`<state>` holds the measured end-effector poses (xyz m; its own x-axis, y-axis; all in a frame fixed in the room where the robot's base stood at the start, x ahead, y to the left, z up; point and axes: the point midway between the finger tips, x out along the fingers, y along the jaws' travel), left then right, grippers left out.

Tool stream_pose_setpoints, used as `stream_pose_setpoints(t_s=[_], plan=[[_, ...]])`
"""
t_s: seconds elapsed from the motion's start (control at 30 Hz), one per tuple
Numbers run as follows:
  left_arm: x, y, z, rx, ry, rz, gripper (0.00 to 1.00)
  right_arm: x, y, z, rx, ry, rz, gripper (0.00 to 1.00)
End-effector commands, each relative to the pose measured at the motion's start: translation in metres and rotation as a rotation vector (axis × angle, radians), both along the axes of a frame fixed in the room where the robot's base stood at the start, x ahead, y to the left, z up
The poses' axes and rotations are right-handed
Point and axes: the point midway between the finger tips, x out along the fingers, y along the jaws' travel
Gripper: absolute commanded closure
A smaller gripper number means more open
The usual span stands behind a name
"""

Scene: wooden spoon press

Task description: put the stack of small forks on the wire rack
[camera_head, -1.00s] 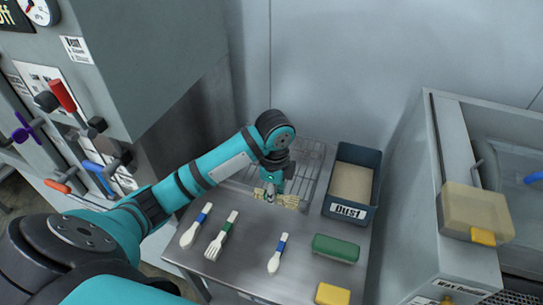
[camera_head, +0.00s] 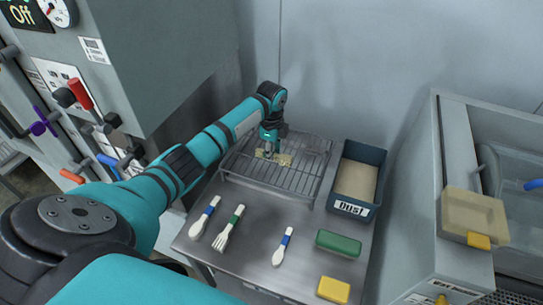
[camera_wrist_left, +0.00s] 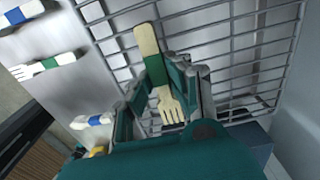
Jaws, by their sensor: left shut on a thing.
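The stack of small forks (camera_wrist_left: 147,40) is pale wood with a green band. In the left wrist view it lies between the two fingers of my left gripper (camera_wrist_left: 158,98), which is shut on it. In the head view my left gripper (camera_head: 270,153) is over the back left part of the wire rack (camera_head: 305,181), and pale ends of the forks (camera_head: 285,159) show beside the fingers. The rack also shows in the left wrist view (camera_wrist_left: 225,38). I cannot tell whether the forks touch its wires. My right gripper is not in view.
A blue bin labelled Dust (camera_head: 359,207) stands right of the rack. In front lie a blue-banded spoon (camera_head: 205,217), a green-banded fork (camera_head: 228,228), another blue-banded utensil (camera_head: 283,246), a green block (camera_head: 338,243) and a yellow block (camera_head: 333,289). The rack's front is clear.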

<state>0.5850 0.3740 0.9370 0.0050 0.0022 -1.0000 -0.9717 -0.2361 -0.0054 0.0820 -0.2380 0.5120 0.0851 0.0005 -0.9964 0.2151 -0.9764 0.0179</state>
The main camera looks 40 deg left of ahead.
Motion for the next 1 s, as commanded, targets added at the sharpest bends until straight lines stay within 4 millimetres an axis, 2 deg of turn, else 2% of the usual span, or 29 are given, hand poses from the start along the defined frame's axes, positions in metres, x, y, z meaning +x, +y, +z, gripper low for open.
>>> stream_pose_setpoints(t_s=[0.03, 0.2, 0.57, 0.6, 0.77, 1.0], plan=[[-0.003, -0.001, -0.007, 0.0, 0.008, 0.0, 1.0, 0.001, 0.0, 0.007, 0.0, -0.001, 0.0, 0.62], [-0.002, -0.001, -0.023, -0.001, 0.004, -0.001, 1.0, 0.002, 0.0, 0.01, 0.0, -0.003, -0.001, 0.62], [-0.002, -0.001, -0.029, 0.0, 0.004, 0.0, 1.0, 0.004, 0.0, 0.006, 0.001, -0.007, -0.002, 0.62], [-0.002, -0.001, -0.028, 0.0, 0.004, 0.0, 0.82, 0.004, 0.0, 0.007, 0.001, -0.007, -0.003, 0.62], [-0.002, -0.001, -0.028, 0.0, 0.004, 0.0, 0.62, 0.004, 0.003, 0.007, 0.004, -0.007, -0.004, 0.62], [-0.002, -0.001, -0.027, 0.0, 0.004, 0.0, 0.62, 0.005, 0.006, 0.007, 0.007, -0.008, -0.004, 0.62]])
